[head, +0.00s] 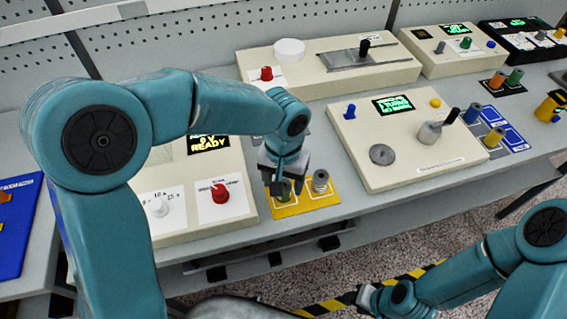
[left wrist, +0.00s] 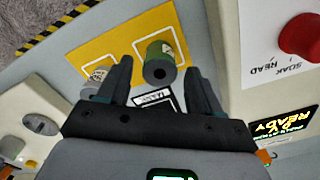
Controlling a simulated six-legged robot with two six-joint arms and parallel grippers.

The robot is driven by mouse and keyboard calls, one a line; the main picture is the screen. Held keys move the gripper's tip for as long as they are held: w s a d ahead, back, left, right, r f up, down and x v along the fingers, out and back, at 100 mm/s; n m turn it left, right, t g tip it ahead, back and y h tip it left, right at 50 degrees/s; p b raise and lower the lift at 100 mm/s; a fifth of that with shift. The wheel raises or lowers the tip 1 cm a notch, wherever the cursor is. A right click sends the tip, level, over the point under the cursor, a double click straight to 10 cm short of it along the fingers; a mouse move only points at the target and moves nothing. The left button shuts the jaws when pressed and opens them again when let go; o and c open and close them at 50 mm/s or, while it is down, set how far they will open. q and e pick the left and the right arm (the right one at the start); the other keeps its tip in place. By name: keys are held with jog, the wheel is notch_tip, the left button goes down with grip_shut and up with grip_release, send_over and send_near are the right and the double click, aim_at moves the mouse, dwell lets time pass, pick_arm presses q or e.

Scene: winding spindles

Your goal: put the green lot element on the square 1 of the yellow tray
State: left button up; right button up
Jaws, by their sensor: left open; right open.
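The yellow tray (head: 303,209) lies at the table's front edge in the head view and fills the upper middle of the left wrist view (left wrist: 112,42). The green lot element (head: 284,192), a short cylinder with a dark centre hole, is on its left part. It also shows in the left wrist view (left wrist: 162,58). A grey element (head: 320,181) stands to its right, partly behind a finger in the left wrist view (left wrist: 95,76). My left gripper (head: 276,186) is open above the green element, its fingers either side of it. My right gripper (head: 378,298) is open and empty, low at right.
A cream console with a red knob (head: 220,193) stands left of the tray. Another with a grey disc (head: 382,154) and a black-handled lever stands right. A blue tray (head: 497,128) lies farther right, and another blue tray (head: 18,240) at far left.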

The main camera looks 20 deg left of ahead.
pick_arm(q)
notch_tip(320, 180, up, 10)
jog(key=shift+s, duration=0.15)
jog(key=shift+f, duration=0.15)
jog(key=shift+s, duration=0.1)
dwell(0.4)
